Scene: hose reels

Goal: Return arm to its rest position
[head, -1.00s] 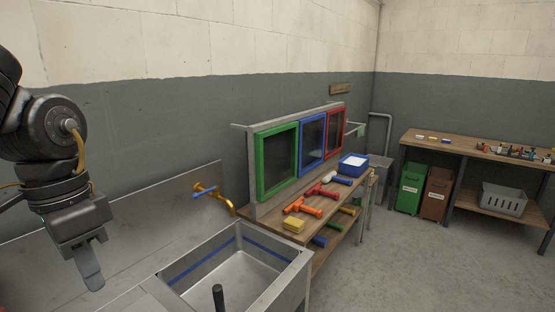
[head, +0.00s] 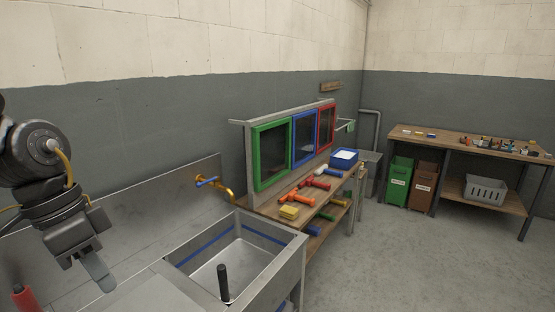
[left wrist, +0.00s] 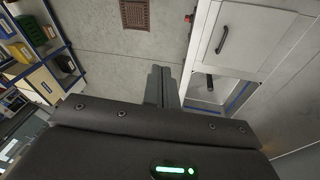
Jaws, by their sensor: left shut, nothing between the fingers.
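My left arm comes in from the left in the head view, over the left side of the metal sink unit. Its gripper (head: 98,270) points down and is shut, with nothing held. In the left wrist view the closed fingers (left wrist: 162,86) stick out ahead, with bare floor beyond them and the sink unit to the right. My right gripper is not in view.
The sink basin (head: 235,255) has a brass tap (head: 215,187) with a blue handle behind it. A wooden bench with squeegees and framed panes (head: 305,142) stands to its right. Green (head: 397,183) and brown bins stand under the far table. Grey floor (head: 400,260) is clear.

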